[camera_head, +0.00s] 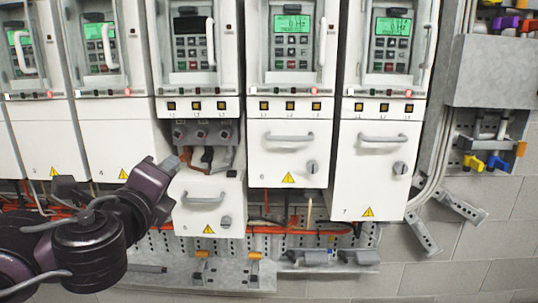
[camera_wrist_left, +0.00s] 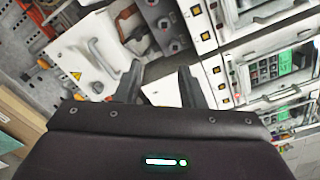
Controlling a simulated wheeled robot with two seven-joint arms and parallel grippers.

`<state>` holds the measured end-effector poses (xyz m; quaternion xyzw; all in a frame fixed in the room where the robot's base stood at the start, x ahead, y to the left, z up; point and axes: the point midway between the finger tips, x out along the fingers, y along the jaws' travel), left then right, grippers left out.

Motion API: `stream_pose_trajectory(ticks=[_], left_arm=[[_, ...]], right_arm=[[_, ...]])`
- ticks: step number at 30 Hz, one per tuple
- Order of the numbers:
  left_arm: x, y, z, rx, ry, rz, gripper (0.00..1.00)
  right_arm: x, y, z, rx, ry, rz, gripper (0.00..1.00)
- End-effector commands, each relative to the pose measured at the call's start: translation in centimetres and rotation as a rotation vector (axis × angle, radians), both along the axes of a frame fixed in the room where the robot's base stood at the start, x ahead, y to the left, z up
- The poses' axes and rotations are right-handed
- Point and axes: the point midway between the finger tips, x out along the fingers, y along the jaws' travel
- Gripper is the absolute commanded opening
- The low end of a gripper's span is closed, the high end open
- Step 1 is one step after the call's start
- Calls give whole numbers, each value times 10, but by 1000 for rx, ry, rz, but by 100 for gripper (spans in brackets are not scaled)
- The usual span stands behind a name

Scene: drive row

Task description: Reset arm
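My left gripper (camera_head: 170,184) is at the left edge of the lowered white cover (camera_head: 207,205) of drive 5. In the left wrist view the two dark fingers of the left gripper (camera_wrist_left: 160,68) stand apart with nothing between them. The cover also shows there (camera_wrist_left: 82,58), with its grey handle to the left of the fingers. Above the cover, the terminal bay (camera_head: 203,132) of drive 5 is exposed, with three round terminals and dark leads. From the head view I cannot tell whether the gripper touches the cover. My right gripper is in neither view.
Drive 5's display (camera_head: 189,25) is dark; its neighbours' displays, such as drive 6's (camera_head: 291,24), are lit green. Covers 6 (camera_head: 285,170) and 7 (camera_head: 361,190) are shut. A perforated metal rail (camera_head: 190,272) runs below. A grey bin (camera_head: 492,72) hangs at right.

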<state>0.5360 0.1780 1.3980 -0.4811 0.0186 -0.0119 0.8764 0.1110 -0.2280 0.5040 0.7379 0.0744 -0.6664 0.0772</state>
Motion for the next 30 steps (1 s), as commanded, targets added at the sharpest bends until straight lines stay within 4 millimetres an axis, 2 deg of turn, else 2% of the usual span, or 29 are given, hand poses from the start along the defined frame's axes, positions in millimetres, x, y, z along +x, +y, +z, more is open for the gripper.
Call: stream_pose_trajectory(ticks=[10, 14, 17, 20, 23, 24, 26, 30], left_arm=[[43, 5, -58, -195, 169, -11, 36], [64, 7, -96, -304, 258, -6, 36], [81, 10, -132, -406, 337, 4, 36], [98, 15, -181, -528, 428, 29, 36], [113, 20, -250, -683, 539, 75, 36], [116, 23, -281, -750, 582, 101, 36], [118, 26, -328, -842, 642, 145, 36], [107, 35, -435, -1036, 756, 264, 36]], right_arm=[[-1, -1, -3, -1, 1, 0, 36], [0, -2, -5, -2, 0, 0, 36], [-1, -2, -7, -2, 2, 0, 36], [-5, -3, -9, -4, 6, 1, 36], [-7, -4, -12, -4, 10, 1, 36], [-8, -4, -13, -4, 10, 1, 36], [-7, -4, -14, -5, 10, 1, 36], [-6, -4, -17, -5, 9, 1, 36]])
